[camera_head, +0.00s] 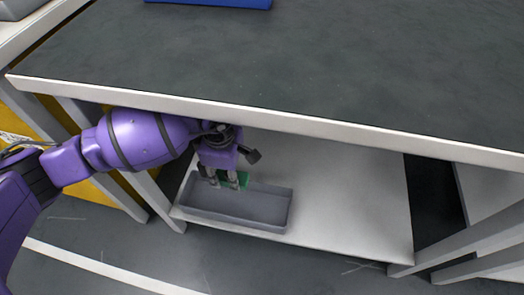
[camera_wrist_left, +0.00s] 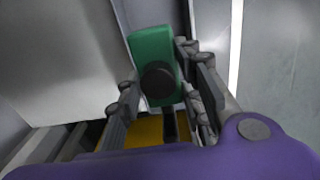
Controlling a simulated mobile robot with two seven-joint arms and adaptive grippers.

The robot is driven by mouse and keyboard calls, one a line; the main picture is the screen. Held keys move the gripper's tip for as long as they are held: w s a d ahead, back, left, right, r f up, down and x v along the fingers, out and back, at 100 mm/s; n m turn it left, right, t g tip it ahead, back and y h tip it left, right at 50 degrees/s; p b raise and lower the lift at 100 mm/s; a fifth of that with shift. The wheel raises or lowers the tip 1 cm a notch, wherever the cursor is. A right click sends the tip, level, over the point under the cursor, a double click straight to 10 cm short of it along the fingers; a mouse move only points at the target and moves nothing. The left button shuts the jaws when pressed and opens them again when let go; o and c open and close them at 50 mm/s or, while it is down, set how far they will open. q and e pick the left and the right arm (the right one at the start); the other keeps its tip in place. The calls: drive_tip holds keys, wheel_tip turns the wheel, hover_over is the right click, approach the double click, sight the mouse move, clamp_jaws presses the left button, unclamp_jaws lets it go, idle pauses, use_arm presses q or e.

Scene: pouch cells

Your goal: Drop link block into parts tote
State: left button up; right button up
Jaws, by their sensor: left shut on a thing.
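The link block (camera_head: 238,180) is a green block, held between the fingers of my left gripper (camera_head: 227,182). In the left wrist view the green block (camera_wrist_left: 152,48) with a dark round part on it sits between the two fingers (camera_wrist_left: 160,85). The parts tote (camera_head: 268,212) is a grey open tray on the lower shelf. The gripper and block are over the tote's left back part in the head view; the exact height above it is hard to tell. My right gripper is not in view.
The tote stands on a pale lower shelf (camera_head: 350,200), with free room to its right. The dark tabletop (camera_head: 300,60) with its pale front edge overhangs the shelf, close above my left wrist. A blue object (camera_head: 210,3) lies at the table's back. Table legs (camera_head: 158,203) flank the shelf.

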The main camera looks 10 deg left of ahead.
use_arm(q)
wheel_tip(320, 180, down, 6)
drive_tip(key=b, duration=0.4)
drive_tip(key=shift+s, duration=0.1)
drive_tip(key=o, duration=1.3)
